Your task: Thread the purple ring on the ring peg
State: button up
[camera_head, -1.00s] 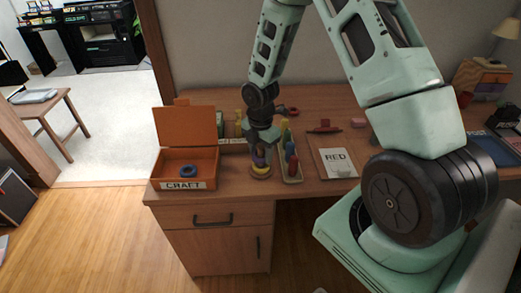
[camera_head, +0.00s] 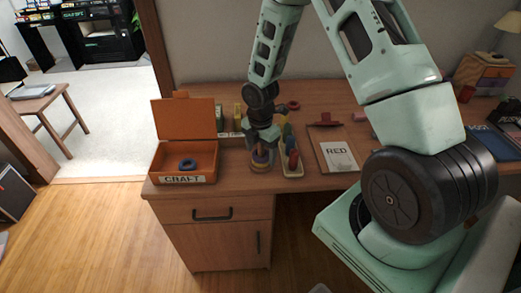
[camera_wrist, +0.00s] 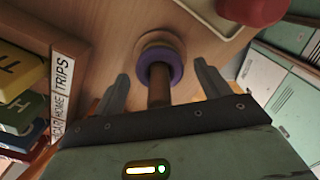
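The purple ring (camera_wrist: 162,64) is around the brown ring peg (camera_wrist: 159,88), low near its base, in the wrist view. The peg passes through its hole. In the head view the purple ring (camera_head: 261,156) sits just above a yellow ring (camera_head: 260,167) on the peg, at the desk's front edge. My gripper (camera_wrist: 161,72) is open, with one finger on each side of the peg and a gap to the ring on both sides. In the head view my gripper (camera_head: 262,140) is directly above the ring and hides the peg's upper part.
An open orange CRAFT box (camera_head: 160,165) with a blue ring (camera_head: 187,165) inside stands left of the peg. A tray (camera_head: 293,173) with several colored pegs stands close on the right. A clipboard marked RED (camera_head: 338,156) lies further right.

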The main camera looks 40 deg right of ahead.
notch_tip(320, 180, up, 17)
jog(key=p, duration=0.1)
jog(key=shift+r, duration=0.2)
dwell(0.4)
dwell(0.5)
jog(key=s+a+r+m, duration=0.25)
jog(key=s+a, duration=0.25)
jog(key=a, duration=0.3)
jog(key=s+a+r+m, duration=0.2)
jog(key=s+a+m, duration=0.15)
jog(key=a, duration=0.55)
jog(key=s+a+m, duration=0.3)
jog(key=s, duration=0.5)
jog(key=s+a+r+m, duration=0.1)
jog(key=s+a+m, duration=0.2)
jog(key=s, duration=0.4)
jog(key=shift+s+a+r+m+y, duration=0.3)
jog(key=shift+s+a, duration=0.1)
jog(key=shift+a, duration=0.2)
